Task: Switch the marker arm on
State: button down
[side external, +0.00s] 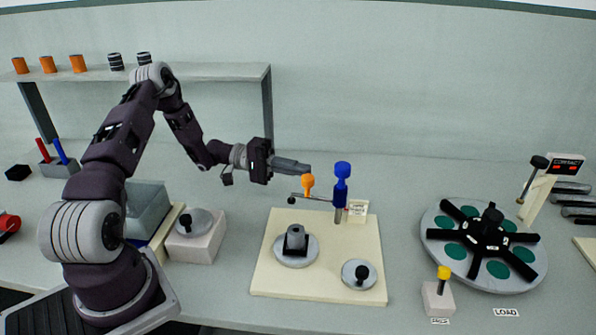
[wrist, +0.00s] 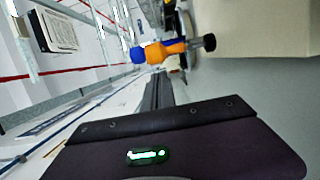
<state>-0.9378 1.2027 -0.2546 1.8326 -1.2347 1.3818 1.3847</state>
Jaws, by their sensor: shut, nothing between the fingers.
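The marker arm (side external: 318,196) is a thin bar reaching left from an upright post with a blue top (side external: 341,175). The bar carries an orange piece (side external: 308,185) and ends in a small dark knob (side external: 291,199). In the wrist view the orange piece (wrist: 165,51), the dark end knob (wrist: 208,42) and the blue top (wrist: 138,54) line up just beyond my fingers. My gripper (side external: 308,169) is shut and empty, level, with its tips just above or beside the orange piece. I cannot tell whether they touch.
The post stands on a cream board (side external: 320,283) with two grey discs bearing black fittings (side external: 295,243) (side external: 361,274). A small label (side external: 357,210) is beside the post. A round turntable (side external: 535,265) and yellow-topped block (side external: 439,298) stand right. A shelf (side external: 200,72) is behind my arm.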

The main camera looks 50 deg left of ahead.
jog(key=shift+s+d, duration=0.3)
jog(key=shift+s, duration=0.05)
jog(key=shift+s, duration=0.15)
jog(key=s+d, duration=0.6)
jog(key=shift+d, duration=0.25)
dwell(0.6)
jog(key=shift+s+d, duration=0.2)
jog(key=shift+d, duration=0.15)
jog(key=s+a+r, duration=0.1)
jog(key=a+r, duration=0.2)
jog(key=r, duration=0.4)
jog(key=shift+a, duration=0.2)
